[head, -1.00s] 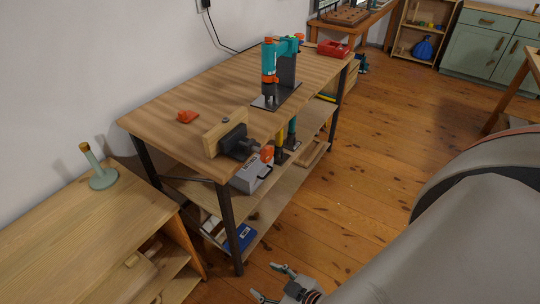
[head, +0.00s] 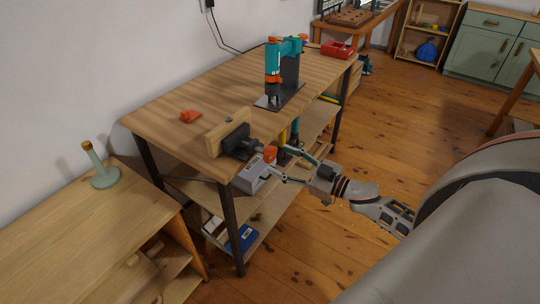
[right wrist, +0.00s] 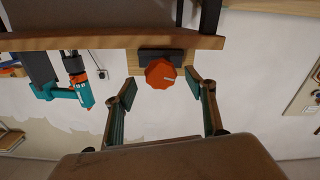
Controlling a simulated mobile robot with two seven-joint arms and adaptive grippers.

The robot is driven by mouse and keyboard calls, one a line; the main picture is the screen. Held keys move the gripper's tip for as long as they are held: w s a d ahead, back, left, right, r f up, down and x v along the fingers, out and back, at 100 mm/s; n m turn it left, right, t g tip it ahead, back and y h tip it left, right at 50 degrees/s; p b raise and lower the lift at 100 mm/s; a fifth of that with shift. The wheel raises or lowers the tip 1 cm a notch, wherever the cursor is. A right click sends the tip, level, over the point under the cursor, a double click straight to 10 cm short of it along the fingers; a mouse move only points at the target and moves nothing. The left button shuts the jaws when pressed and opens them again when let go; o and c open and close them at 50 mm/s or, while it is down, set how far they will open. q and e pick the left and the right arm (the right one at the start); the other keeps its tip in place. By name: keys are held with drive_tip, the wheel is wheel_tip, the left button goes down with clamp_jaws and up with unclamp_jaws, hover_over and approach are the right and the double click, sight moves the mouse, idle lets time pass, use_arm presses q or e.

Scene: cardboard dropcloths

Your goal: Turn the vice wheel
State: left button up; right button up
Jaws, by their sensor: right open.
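The vice (head: 236,140) is dark with a wooden jaw board, fixed at the near edge of the workbench (head: 205,92). Its orange-red wheel (head: 270,154) faces out from the bench. In the right wrist view the knobbed wheel (right wrist: 161,74) sits ahead, between and just beyond the fingertips. My right gripper (head: 282,163) is open, with its fingers pointing at the wheel; it also shows in the right wrist view (right wrist: 160,88). I cannot tell whether a finger touches the wheel. My left gripper is not in view.
A teal drill press (head: 283,72) stands on the bench, with a small orange object (head: 190,116) left of it. A grey box (head: 252,177) lies on the shelf below the vice. A low cabinet (head: 75,225) stands at left. The floor at right is open.

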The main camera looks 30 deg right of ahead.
sight(273, 157)
drive_tip(key=shift+x, duration=2.55)
drive_tip(key=c, duration=1.1)
